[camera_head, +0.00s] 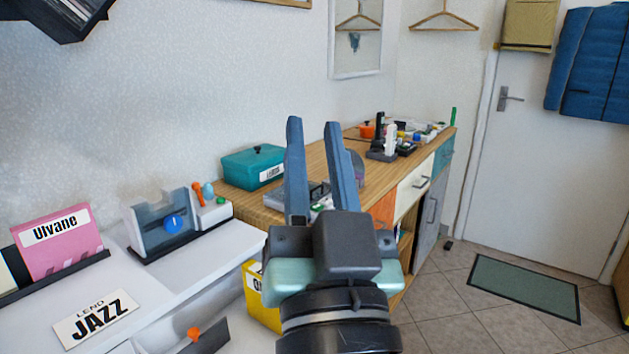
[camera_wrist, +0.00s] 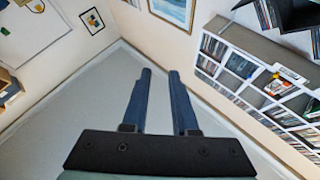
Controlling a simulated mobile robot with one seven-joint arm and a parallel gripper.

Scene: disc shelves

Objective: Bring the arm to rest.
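My gripper (camera_head: 319,150) is raised in the middle of the head view, in front of the wooden-topped cabinet. Its two blue-grey fingers point up and stand apart, with nothing between them. In the wrist view my gripper (camera_wrist: 159,75) also shows two separated fingers with an empty gap. The fingers touch nothing that I can see.
A wooden-topped cabinet (camera_head: 240,203) with a teal box (camera_head: 253,166) stands behind my gripper. A white surface at left holds a pink Ulvane sleeve (camera_head: 62,245) and a JAZZ card (camera_head: 97,318). Disc shelves (camera_wrist: 240,65) show at right in the wrist view. Floor at right holds a green mat (camera_head: 525,286).

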